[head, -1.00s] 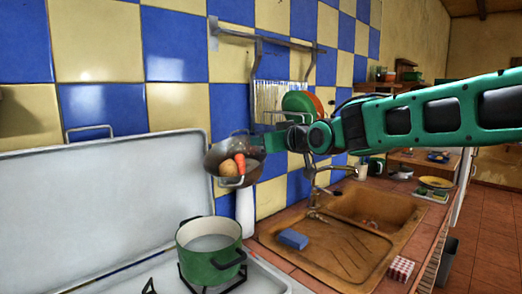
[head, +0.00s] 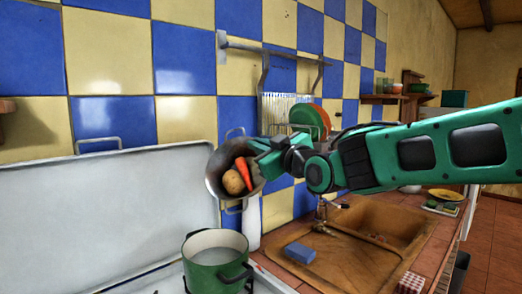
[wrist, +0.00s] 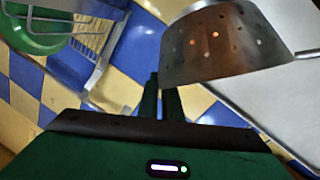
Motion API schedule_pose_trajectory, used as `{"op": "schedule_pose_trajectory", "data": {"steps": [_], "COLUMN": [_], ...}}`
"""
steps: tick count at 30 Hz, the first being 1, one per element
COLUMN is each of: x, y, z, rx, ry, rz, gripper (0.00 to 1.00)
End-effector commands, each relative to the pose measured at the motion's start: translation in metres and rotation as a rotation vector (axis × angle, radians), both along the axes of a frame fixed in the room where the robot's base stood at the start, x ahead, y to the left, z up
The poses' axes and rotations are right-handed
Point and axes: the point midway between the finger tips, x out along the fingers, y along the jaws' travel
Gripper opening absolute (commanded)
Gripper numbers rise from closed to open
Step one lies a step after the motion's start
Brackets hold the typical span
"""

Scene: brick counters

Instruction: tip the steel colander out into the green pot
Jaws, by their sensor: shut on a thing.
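The steel colander (head: 213,172) is held in the air above and slightly right of the green pot, tilted steeply so its open side faces me. A potato (head: 233,182) and a carrot (head: 245,170) lie inside it. My gripper (head: 262,158) is shut on the colander's right side. The wrist view shows the colander's perforated outer wall (wrist: 220,45) beyond the fingers (wrist: 162,100); the exact grip point is hard to see. The green pot (head: 216,273) stands on the stove below, open, with a pale inside and nothing solid visible in it.
The raised white stove lid (head: 100,215) stands behind the pot. A white bottle (head: 251,225) stands right of the pot by the wall. A sink (head: 350,250) with a tap and a blue sponge (head: 299,252) lies to the right. A dish rack (head: 283,113) hangs on the wall.

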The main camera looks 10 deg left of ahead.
Motion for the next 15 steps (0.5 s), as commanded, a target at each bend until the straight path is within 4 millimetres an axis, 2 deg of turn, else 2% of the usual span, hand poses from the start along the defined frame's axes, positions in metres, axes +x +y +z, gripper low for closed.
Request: {"op": "schedule_pose_trajectory", "data": {"steps": [15], "x": [-0.034], "y": [0.013], "z": [0.004], "rx": [-0.072], "ry": [-0.200], "rz": [0.003], "gripper": [0.00]}}
